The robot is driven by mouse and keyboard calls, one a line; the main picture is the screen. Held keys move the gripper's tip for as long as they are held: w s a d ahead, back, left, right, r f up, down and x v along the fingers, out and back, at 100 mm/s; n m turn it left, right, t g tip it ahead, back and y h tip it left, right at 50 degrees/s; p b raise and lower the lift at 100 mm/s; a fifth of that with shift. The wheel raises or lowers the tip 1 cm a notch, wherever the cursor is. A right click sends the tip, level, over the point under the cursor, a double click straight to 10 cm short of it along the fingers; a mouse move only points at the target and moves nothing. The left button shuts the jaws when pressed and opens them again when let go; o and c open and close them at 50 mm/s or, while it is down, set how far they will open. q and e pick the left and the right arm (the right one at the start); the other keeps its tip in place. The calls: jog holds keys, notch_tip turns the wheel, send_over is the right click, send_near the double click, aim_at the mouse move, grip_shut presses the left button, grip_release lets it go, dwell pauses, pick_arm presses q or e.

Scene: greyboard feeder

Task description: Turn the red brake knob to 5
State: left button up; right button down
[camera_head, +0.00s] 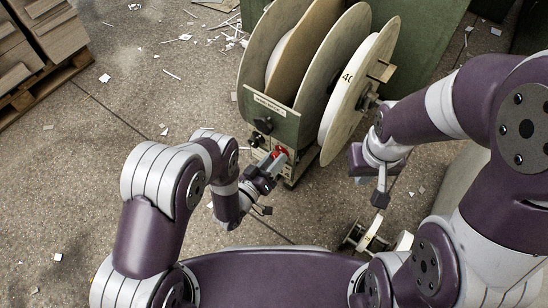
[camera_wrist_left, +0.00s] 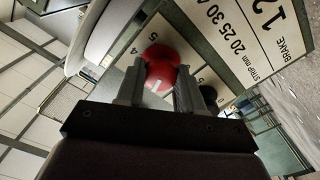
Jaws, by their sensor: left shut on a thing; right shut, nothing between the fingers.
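The red brake knob (camera_head: 281,151) sits on the pale front panel of the green feeder, and it also shows in the left wrist view (camera_wrist_left: 162,62). My left gripper (camera_head: 274,160) is shut on the knob, with one finger on each side of it in the left wrist view (camera_wrist_left: 160,82). A white mark shows on the knob's near side, between the fingers. Printed digits, among them a 4 and a 5, show around the knob; which one the mark points to I cannot tell. My right gripper (camera_head: 380,196) is shut and empty, right of the feeder.
The green feeder (camera_head: 285,128) carries large reel discs (camera_head: 345,105), one marked 40. A black knob (camera_head: 263,124) sits higher on its front. Stacked boards (camera_head: 55,30) lie on a pallet at upper left. Paper scraps litter the floor.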

pick_arm(q)
jog(key=m+p, duration=0.5)
jog(key=m, duration=2.3)
jog(key=shift+p, duration=0.35)
jog(key=shift+m, duration=0.3)
jog(key=o, duration=1)
jog(key=shift+o, duration=0.2)
jog(key=shift+a, duration=0.1)
